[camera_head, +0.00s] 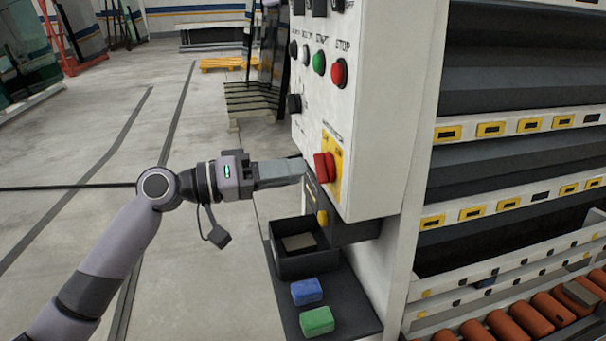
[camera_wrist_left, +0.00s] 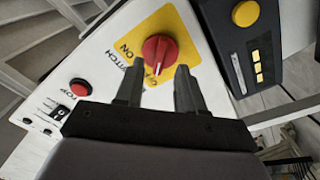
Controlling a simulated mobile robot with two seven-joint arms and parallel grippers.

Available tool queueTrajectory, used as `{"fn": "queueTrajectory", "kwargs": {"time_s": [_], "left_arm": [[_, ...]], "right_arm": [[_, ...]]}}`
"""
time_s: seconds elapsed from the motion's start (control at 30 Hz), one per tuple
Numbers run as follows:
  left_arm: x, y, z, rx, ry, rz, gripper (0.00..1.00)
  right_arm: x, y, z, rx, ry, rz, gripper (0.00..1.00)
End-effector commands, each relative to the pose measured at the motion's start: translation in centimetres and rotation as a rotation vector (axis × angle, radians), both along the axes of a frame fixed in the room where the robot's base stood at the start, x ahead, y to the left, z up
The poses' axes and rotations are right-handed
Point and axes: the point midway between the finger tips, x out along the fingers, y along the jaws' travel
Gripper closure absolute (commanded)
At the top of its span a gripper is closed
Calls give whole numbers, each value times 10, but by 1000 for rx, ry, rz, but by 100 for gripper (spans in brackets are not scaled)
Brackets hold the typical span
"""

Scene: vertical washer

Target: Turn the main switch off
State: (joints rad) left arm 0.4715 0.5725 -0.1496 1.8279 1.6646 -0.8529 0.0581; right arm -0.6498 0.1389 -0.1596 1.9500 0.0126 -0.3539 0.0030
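The main switch is a red rotary knob (camera_head: 324,167) on a yellow plate (camera_head: 337,165), low on the white control panel. In the left wrist view the red knob (camera_wrist_left: 160,52) has a white pointer mark, and the yellow plate (camera_wrist_left: 182,42) shows "ON". My left gripper (camera_head: 303,168) is just left of the knob in the head view. In the wrist view its two fingers (camera_wrist_left: 157,85) are apart, with the knob just beyond the tips and nothing between them. Whether a fingertip touches the knob cannot be told. My right gripper is not in view.
Above the switch are a red stop button (camera_head: 339,73), a green start button (camera_head: 319,62) and black knobs. Below is a dark box with a yellow button (camera_head: 322,218). A black bin (camera_head: 301,262), blue block (camera_head: 307,291) and green block (camera_head: 317,321) sit on a dark shelf.

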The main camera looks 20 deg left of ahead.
Motion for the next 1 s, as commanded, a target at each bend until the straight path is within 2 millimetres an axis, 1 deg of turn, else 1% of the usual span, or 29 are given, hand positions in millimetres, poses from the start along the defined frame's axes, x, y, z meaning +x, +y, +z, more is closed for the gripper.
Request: {"fn": "queueTrajectory", "kwargs": {"time_s": [0.03, 0.1, 0.27, 0.4, 0.8, 0.87, 0.9, 0.97, 1.0], "left_arm": [[-5, 8, -4, 2, 2, 3, 62], [-11, 17, -4, 2, 2, 3, 62], [-20, 29, -2, 1, 1, 1, 62], [-22, 32, -1, -1, 2, 0, 62], [-21, 31, -1, -1, 2, 1, 62], [-20, 31, -5, 4, 7, 8, 62], [-19, 31, -12, 11, 13, 19, 62], [-17, 30, -29, 30, 28, 46, 62], [-15, 29, -44, 47, 39, 73, 62]], "right_arm": [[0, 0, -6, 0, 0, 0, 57], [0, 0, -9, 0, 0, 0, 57], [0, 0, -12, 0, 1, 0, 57], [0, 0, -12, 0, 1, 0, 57], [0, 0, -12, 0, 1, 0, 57], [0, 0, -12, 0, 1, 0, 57], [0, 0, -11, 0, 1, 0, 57], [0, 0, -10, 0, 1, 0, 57], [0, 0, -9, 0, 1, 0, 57]]}}
